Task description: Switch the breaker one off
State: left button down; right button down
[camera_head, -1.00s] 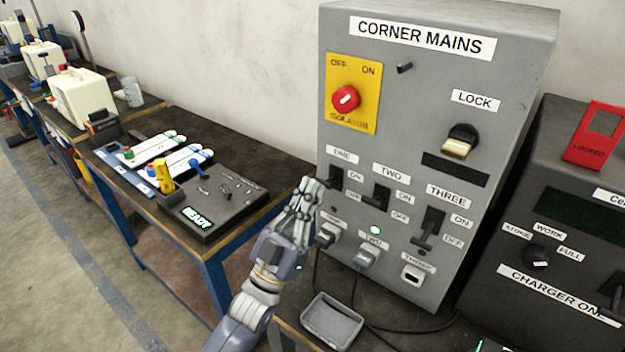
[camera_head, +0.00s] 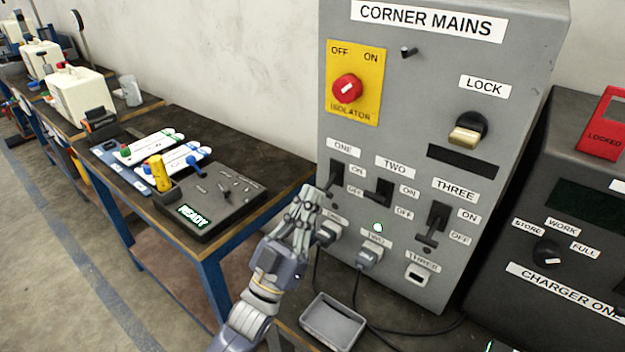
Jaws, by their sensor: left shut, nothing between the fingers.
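The grey CORNER MAINS cabinet (camera_head: 445,75) fills the upper right. Breaker one (camera_head: 338,173) is the leftmost of its three black lever switches, under the label ONE, with ON and OFF labels beside it. Its lever appears to slant down, the lower end close to my fingertips. Breaker two (camera_head: 380,190) and breaker three (camera_head: 435,220) also have levers slanting down. My left gripper (camera_head: 318,192) is shut and empty, just below and in front of breaker one. I cannot tell whether it touches the lever. My right gripper is not in view.
Plugs with cables sit in socket one (camera_head: 327,232) and socket two (camera_head: 370,257), close to my left gripper. A grey tray (camera_head: 332,322) lies below. The red isolator knob (camera_head: 347,88) is above. A workbench (camera_head: 240,140) stands left, a charger (camera_head: 545,210) right.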

pick_arm(q)
jog(key=v, duration=1.2)
jog(key=shift+w, duration=0.1)
